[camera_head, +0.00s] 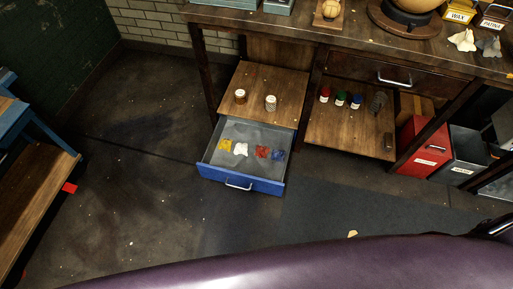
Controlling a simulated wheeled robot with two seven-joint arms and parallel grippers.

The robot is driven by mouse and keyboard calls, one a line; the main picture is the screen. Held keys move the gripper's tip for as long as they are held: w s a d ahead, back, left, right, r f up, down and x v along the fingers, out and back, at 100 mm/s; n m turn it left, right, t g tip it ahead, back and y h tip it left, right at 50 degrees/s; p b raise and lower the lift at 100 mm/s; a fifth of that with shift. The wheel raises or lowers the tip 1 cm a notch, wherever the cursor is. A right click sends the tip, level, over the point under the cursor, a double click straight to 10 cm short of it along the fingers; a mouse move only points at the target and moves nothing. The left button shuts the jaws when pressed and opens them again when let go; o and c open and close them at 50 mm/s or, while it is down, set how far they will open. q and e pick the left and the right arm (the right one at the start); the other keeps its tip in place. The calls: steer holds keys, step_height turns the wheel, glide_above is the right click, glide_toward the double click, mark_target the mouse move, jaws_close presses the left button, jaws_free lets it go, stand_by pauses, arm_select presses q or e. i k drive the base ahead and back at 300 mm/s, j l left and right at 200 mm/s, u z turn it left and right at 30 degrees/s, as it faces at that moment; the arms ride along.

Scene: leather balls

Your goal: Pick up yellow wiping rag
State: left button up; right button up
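The yellow wiping rag (225,145) lies crumpled in the left part of an open blue drawer (238,181). A white rag (240,149) lies just right of it. A red rag (263,152) and a blue rag (279,155) lie further right in the same drawer. The drawer is pulled out toward the viewer, with its handle (239,186) on the front. Neither of my grippers shows in the head view.
Two small containers stand on the wooden shelf (262,83) above the drawer. Small red, green and blue bottles stand on the right shelf (338,128). Red (424,146) and grey (462,154) bins stand right. A purple padded surface (330,270) crosses the bottom.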

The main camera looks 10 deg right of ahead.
mark_target(226, 144)
steer(key=z, duration=2.05)
steer(key=u, duration=2.1)
steer(key=i+j+z, duration=0.1)
steer(key=z, duration=0.35)
steer(key=j+z, duration=0.1)
steer(key=z, duration=0.3)
steer(key=i+j+z, duration=0.1)
steer(key=z, duration=0.35)
steer(key=j+z, duration=0.25)
steer(key=z, duration=0.2)
steer(key=j+z, duration=0.15)
steer(key=z, duration=0.3)
steer(key=j+z, duration=0.15)
steer(key=j, duration=0.25)
steer(key=k+j+z, duration=0.15)
steer(key=j, duration=0.3)
steer(key=k+j+z, duration=0.15)
steer(key=j, duration=0.25)
steer(key=k+j+z, duration=0.15)
steer(key=j, duration=0.2)
steer(key=k+j+z, duration=0.15)
steer(key=j, duration=0.25)
steer(key=k+j+z, duration=0.1)
steer(key=j, duration=0.25)
steer(key=k+j+z, duration=0.15)
steer(key=j, duration=0.2)
steer(key=k, duration=0.05)
